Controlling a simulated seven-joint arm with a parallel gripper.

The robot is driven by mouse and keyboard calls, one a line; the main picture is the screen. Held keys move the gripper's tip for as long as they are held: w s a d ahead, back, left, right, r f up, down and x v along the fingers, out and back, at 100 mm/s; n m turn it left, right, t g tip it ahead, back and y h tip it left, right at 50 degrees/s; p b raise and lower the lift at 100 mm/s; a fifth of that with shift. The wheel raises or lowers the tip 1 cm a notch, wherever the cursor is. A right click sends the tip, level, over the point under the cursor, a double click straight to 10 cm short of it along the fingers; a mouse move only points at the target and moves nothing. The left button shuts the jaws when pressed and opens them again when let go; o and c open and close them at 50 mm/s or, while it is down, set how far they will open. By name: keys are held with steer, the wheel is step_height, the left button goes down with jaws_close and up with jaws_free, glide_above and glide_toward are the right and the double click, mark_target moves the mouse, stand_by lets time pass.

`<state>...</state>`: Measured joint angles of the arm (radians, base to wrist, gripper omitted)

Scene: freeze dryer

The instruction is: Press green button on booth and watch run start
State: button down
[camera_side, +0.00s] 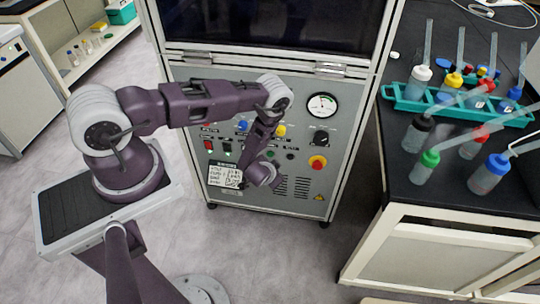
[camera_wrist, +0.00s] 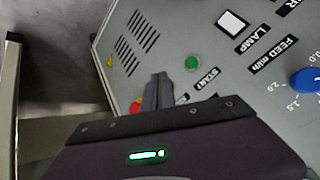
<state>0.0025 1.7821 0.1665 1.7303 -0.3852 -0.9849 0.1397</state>
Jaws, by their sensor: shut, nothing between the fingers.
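The booth's grey control panel (camera_side: 225,90) faces me in the side view, under a dark window. In the wrist view, a round green button (camera_wrist: 192,63) sits on the panel beside the START label (camera_wrist: 207,81). My gripper (camera_wrist: 157,80) is shut with nothing in it. Its fingertips show just left of and slightly below the green button in the wrist picture, apart from it in the image. Whether they touch the panel cannot be told. In the side view my wrist is in front of the panel and the fingertips are hard to make out.
Near the green button are a white square lamp (camera_wrist: 232,22), a blue knob (camera_wrist: 306,79) and a red button (camera_wrist: 137,105). A bench with capped bottles (camera_side: 425,168) stands at right.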

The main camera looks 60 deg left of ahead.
mark_target(270, 154)
steer(key=shift+m, duration=0.3)
steer(key=s+f, duration=0.2)
steer(key=s+a+f, duration=0.1)
steer(key=s, duration=0.1)
steer(key=shift+s+f, duration=0.1)
steer(key=shift+f, duration=0.25)
steer(key=w+a, duration=0.6)
steer(key=shift+w, duration=0.15)
stand_by(1.6)
steer(key=shift+w+a, duration=0.25)
steer(key=shift+a, duration=0.1)
steer(key=shift+w+a, duration=0.3)
stand_by(0.6)
steer(key=shift+d, duration=0.1)
steer(key=shift+s+d, duration=0.5)
steer(key=shift+s, duration=0.05)
